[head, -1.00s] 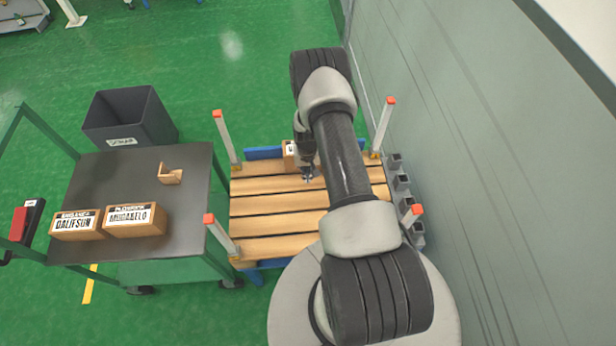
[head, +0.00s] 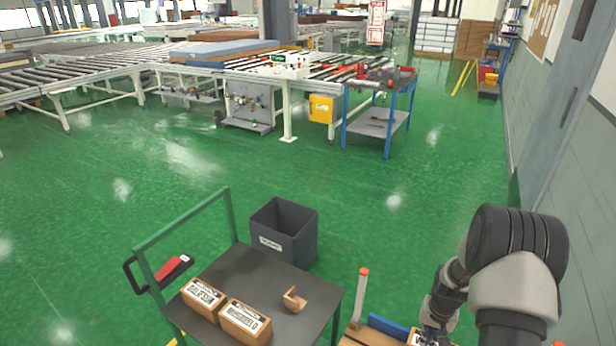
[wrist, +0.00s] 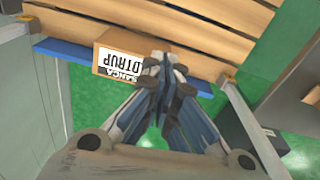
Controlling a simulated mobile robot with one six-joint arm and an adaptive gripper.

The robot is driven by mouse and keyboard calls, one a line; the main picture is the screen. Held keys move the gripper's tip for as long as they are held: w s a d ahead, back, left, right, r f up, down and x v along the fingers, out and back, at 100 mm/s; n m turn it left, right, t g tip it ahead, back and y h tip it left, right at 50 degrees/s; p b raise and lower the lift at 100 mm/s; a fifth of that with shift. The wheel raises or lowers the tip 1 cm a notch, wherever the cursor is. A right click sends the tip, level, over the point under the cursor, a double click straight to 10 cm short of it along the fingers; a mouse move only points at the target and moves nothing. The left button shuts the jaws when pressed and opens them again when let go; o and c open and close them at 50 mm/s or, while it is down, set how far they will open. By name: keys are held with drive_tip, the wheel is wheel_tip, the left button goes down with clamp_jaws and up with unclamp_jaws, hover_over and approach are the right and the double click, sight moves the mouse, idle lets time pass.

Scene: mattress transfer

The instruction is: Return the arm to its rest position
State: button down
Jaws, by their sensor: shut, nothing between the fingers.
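My arm (head: 515,270) shows at the lower right of the head view, with my gripper (head: 432,335) at its lower end, partly cut off by the frame's edge. In the wrist view my gripper (wrist: 160,68) has its fingers together with nothing between them. A labelled cardboard box (wrist: 118,58) sits at the edge of the slatted wooden pallet (wrist: 200,20), beside the fingertips in the picture. I cannot tell whether the fingers touch it. In the head view only a corner of the pallet (head: 365,335) shows.
A dark cart top (head: 275,282) holds two labelled boxes (head: 222,310) and a small open wooden piece (head: 295,300). A grey bin (head: 284,232) stands behind it. An orange-tipped post (head: 360,298) rises at the pallet corner. A wall (head: 560,150) runs along the right. Open green floor lies ahead.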

drive_tip(key=s+a+r+n+t, duration=0.15)
drive_tip(key=a+r, duration=0.25)
drive_tip(key=r, duration=0.5)
drive_tip(key=s+a+r, duration=0.2)
drive_tip(key=a+r, duration=0.1)
drive_tip(key=r, duration=0.6)
drive_tip(key=s+a+r+n+t, duration=0.15)
drive_tip(key=a+r, duration=0.25)
drive_tip(key=r, duration=0.6)
drive_tip(key=s+a+r+n, duration=0.1)
drive_tip(key=s+a+r, duration=0.3)
drive_tip(key=s, duration=0.6)
drive_tip(key=s+a+r+n+t, duration=0.1)
drive_tip(key=s+a+r, duration=0.4)
drive_tip(key=s, duration=0.5)
drive_tip(key=shift+s, duration=0.35)
